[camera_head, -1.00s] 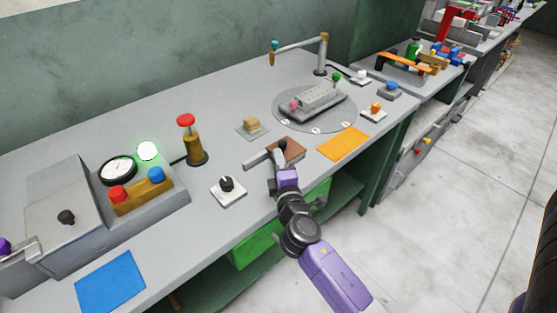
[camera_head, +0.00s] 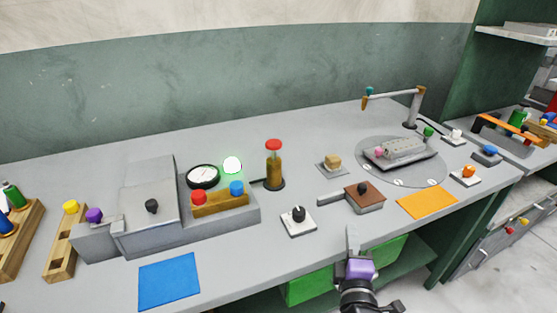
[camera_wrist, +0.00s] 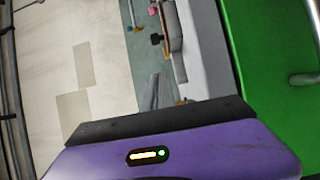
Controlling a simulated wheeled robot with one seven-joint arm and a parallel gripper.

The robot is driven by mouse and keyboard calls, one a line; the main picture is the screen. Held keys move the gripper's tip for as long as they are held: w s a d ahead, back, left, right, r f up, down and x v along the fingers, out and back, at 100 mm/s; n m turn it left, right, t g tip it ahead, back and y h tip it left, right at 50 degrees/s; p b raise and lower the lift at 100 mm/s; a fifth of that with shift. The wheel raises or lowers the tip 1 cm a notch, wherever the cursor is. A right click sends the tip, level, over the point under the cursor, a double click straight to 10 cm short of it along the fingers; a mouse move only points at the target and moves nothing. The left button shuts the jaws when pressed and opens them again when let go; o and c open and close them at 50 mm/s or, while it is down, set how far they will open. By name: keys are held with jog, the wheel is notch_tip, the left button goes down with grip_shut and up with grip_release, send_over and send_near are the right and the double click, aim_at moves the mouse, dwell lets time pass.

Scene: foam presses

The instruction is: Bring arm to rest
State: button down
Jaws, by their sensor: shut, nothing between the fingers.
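My gripper (camera_head: 353,238) shows at the lower middle of the head view, at the front edge of the grey workbench (camera_head: 250,285). Its grey fingers are together with nothing between them, above its purple body. The rest of my arm runs down out of the picture. In the wrist view the grey fingers (camera_wrist: 155,92) show beyond the purple housing. The brown block (camera_head: 365,195) with a dark knob lies on the bench behind my gripper, apart from it in the picture.
A dial knob (camera_head: 298,215), a red-topped post (camera_head: 274,165) and a grey press (camera_head: 150,210) stand on the bench. A blue mat (camera_head: 168,280) and an orange mat (camera_head: 427,202) lie near its front. Green bins (camera_head: 308,286) sit below. Open floor lies at the right.

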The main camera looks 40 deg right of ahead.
jog(key=shift+w, duration=0.1)
jog(key=a+y, duration=0.1)
jog(key=w+a+t+y, duration=0.1)
jog(key=a, duration=0.1)
jog(key=w+a+t+y, duration=0.1)
jog(key=shift+a+m, duration=0.4)
jog(key=s+a+f+m+t+y, duration=0.1)
jog(key=s+a+m+t+y, duration=0.1)
jog(key=s+a+y, duration=0.55)
jog(key=s+a+m+g+y, duration=0.1)
jog(key=s+a+m, duration=0.2)
jog(key=s, duration=0.5)
jog(key=s+a+r+m+y, duration=0.1)
jog(key=s+a+m, duration=0.2)
jog(key=s+a, duration=0.3)
jog(key=shift+s+a+g, duration=0.25)
jog(key=shift+s+g, duration=0.15)
jog(key=shift+s, duration=0.8)
